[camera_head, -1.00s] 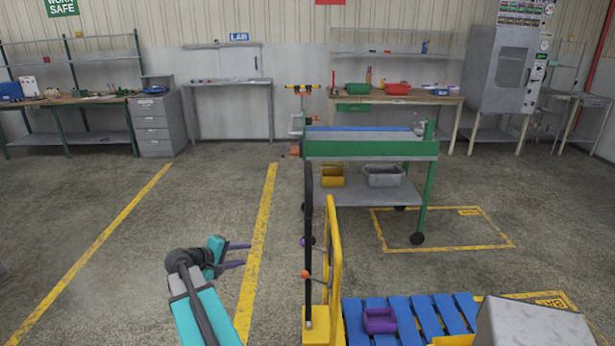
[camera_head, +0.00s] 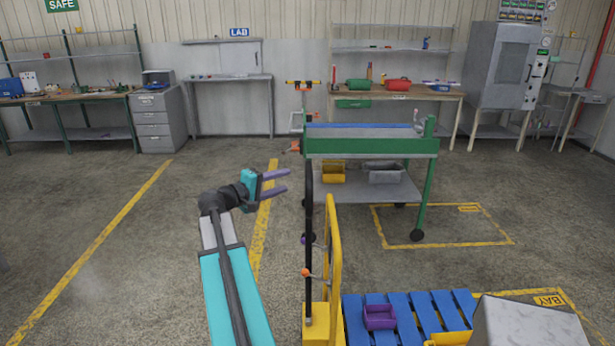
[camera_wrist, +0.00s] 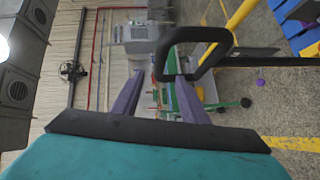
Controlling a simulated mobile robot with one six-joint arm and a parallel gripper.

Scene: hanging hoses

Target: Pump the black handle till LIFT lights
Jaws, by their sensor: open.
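The black handle (camera_head: 309,225) is a tall upright bar beside the yellow frame (camera_head: 335,265) of a lift, right of my arm in the head view. In the wrist view, the handle's black loop grip (camera_wrist: 203,33) is at the top centre, with its shaft running right. My gripper (camera_head: 289,181) is left of the handle's upper part, fingers pointing right towards it. Its purple fingers (camera_wrist: 160,77) are apart, with nothing held. The right finger's tip overlaps the loop's lower end in the wrist view; I cannot tell whether they touch. No LIFT light can be made out.
A blue pallet (camera_head: 410,312) with a purple bin (camera_head: 379,317) lies right of the yellow frame. A green cart (camera_head: 372,149) stands behind the handle. An orange knob (camera_head: 305,272) sits low beside the bar. The floor left of my arm is clear.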

